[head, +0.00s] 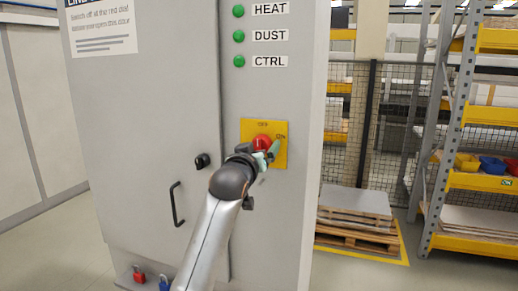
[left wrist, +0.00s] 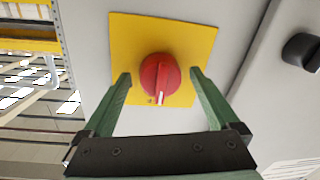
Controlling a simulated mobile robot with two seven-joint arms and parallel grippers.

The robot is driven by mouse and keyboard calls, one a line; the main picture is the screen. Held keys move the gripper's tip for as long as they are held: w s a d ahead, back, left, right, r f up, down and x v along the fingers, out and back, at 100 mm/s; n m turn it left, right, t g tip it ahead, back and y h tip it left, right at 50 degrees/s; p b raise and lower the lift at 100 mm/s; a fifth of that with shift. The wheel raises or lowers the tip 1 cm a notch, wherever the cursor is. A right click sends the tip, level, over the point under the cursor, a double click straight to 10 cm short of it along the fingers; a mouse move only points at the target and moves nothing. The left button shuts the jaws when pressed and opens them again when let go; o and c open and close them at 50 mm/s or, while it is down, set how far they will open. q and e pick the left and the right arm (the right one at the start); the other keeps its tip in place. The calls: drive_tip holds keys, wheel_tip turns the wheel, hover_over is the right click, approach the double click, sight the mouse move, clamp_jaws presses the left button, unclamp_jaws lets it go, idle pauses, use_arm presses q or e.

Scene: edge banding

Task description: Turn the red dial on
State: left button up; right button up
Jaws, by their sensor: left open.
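The red dial (head: 262,141) sits on a yellow plate (head: 248,127) on the front of a grey cabinet. In the head view, small labels stand above it and to its right; the right one seems to read ON. In the left wrist view, the red dial (left wrist: 158,70) has a white mark pointing down, towards the gripper's base. My left gripper (head: 267,157) is open in front of the plate. Its green fingers appear on either side of the dial in the left wrist view. Whether they touch it I cannot tell. My right gripper is not in view.
The cabinet door (head: 140,120) has a black handle (head: 177,204) and a black knob (head: 202,161). Green lamps labelled HEAT, DUST and CTRL are above the dial. A pallet of boards (head: 355,215) and a shelf rack (head: 470,130) stand to the right.

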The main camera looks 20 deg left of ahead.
use_arm(q)
drive_tip(key=shift+c, duration=0.3)
drive_tip(key=c, duration=1.3)
drive_tip(key=shift+m, duration=0.3)
drive_tip(key=m, duration=0.3)
drive_tip(key=shift+m, duration=0.4)
drive_tip(key=m, duration=0.4)
drive_tip(key=shift+a+m+t, duration=0.1)
drive_tip(key=shift+m+t, duration=0.2)
drive_tip(key=shift+m, duration=0.1)
drive_tip(key=m, duration=0.4)
drive_tip(key=shift+m+h, duration=0.3)
drive_tip(key=shift+m, duration=0.1)
drive_tip(key=m, duration=0.4)
drive_tip(key=shift+m+h, duration=0.3)
drive_tip(key=shift+f, duration=0.1)
